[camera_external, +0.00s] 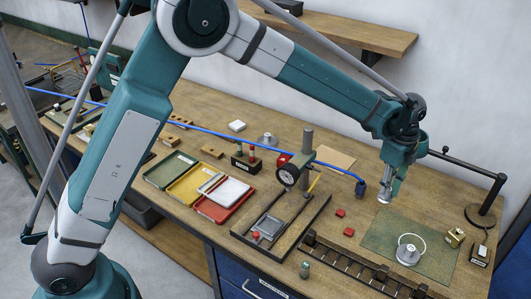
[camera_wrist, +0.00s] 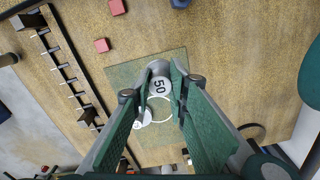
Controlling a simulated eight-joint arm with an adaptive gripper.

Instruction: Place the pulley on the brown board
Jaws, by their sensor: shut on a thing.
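My gripper (camera_external: 389,187) is above the green mat at the right of the table. It is shut on a silver round piece marked 50 (camera_wrist: 159,86), which also shows below the fingers in the external view (camera_external: 384,198). I cannot tell whether this piece is the pulley. Another silver round piece (camera_external: 408,255) lies on the green mat, with a thin white ring (camera_external: 420,241) by it. A flat light-brown board (camera_external: 336,157) lies farther back on the table, behind the dial gauge and apart from my gripper.
A blue cable (camera_external: 270,148) crosses the table. Small red blocks (camera_external: 340,213) lie near the mat (camera_external: 375,235). A black stand (camera_external: 481,214) is at right.

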